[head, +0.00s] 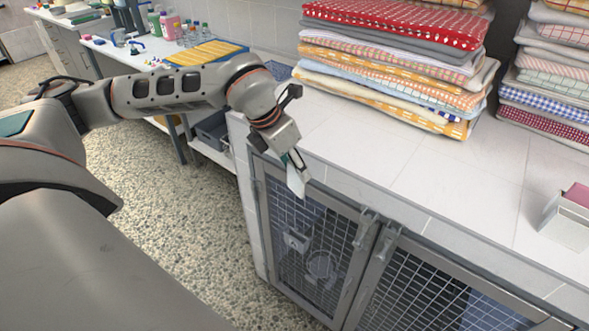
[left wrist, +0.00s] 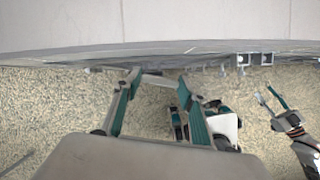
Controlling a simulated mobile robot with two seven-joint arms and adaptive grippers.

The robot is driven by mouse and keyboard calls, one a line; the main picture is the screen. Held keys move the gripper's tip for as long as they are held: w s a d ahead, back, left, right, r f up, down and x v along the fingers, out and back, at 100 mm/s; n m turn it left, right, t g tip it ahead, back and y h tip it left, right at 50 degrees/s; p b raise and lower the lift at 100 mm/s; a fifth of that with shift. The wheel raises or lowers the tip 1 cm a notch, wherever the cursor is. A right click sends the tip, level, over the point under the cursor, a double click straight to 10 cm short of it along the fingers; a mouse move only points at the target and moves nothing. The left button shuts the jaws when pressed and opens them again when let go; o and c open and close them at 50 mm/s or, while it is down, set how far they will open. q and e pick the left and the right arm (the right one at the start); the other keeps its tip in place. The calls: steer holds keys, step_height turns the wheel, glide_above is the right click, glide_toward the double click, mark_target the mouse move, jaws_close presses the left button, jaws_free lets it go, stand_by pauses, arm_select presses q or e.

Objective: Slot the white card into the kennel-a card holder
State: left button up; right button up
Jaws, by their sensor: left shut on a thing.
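My left gripper (head: 289,157) is shut on the white card (head: 297,180), which hangs from its fingertips just in front of the counter's edge. In the left wrist view the left gripper (left wrist: 160,80) has the card as a pale strip between its teal-lined fingers. Below it, a wire-mesh kennel door (head: 335,238) carries a small grey-white holder (head: 296,240), apart from the card. Its label cannot be read. My right gripper (left wrist: 265,90) appears at the right of the left wrist view, its fingers apart and nothing between them; the head view does not show it.
Stacks of folded towels (head: 390,65) stand on the white counter (head: 450,170). A second mesh door (head: 420,290) is to the right. A small box (head: 568,220) sits at the right edge. A side bench (head: 125,62) with bottles is behind. The speckled floor (head: 190,215) is clear.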

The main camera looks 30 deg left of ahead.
mark_target(293, 189)
arm_select(q)
steer(key=shift+w+r+n+y, duration=0.1)
steer(key=shift+r+n+y, duration=0.25)
steer(key=shift+n, duration=0.35)
steer(key=shift+f+n, duration=0.1)
steer(key=shift+n, duration=0.2)
step_height(293, 189, down, 10)
steer(key=b, duration=0.5)
steer(key=shift+a+b, duration=0.1)
steer(key=shift+b, duration=0.2)
steer(key=shift+w, duration=0.1)
